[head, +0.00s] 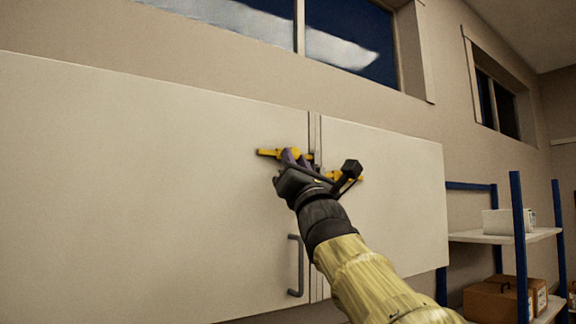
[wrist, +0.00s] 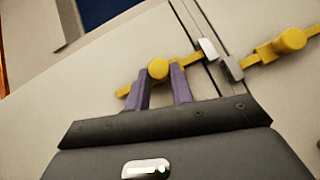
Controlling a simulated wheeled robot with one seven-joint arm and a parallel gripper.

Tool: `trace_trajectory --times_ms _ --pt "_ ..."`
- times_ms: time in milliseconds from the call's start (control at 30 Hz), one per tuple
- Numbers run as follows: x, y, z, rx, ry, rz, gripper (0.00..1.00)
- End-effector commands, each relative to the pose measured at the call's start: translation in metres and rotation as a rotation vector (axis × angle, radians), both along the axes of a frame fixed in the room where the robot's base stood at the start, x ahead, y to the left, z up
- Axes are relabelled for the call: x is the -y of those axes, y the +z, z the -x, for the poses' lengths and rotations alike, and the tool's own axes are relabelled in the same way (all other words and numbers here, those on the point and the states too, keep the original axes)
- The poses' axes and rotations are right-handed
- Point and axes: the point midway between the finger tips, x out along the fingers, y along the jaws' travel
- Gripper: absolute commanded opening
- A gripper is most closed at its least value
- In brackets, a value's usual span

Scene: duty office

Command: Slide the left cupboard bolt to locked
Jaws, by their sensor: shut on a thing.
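The left cupboard bolt (head: 267,152) is a yellow bar with a round knob on the left door, near the seam between the doors. It also shows in the wrist view (wrist: 158,68). My gripper (head: 293,155) is at this bolt; in the wrist view its two purple fingers (wrist: 160,74) are shut on the knob, one on each side. The bar's right end reaches a pale metal keeper (wrist: 209,48) at the seam. I cannot tell whether the tip is inside it. The fingers hide part of the bar.
A second yellow bolt (wrist: 289,41) sits on the right door (head: 395,205), its bar pointing to another grey keeper (wrist: 231,69). A grey handle (head: 296,265) is lower on the left door (head: 130,190). A blue-framed shelf (head: 518,240) with boxes stands at right.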

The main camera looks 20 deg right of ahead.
Motion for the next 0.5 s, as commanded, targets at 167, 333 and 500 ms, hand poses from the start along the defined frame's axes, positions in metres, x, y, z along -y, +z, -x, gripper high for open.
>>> trace_trajectory --times_ms 167,333,500 --pt "-0.0009 0.0016 0.0001 0.001 0.002 -0.001 0.35" --pt "-0.0051 0.0014 -0.0002 0.001 0.009 -0.001 0.45" --pt "-0.0045 0.0008 0.0002 0.001 0.008 0.000 0.45"
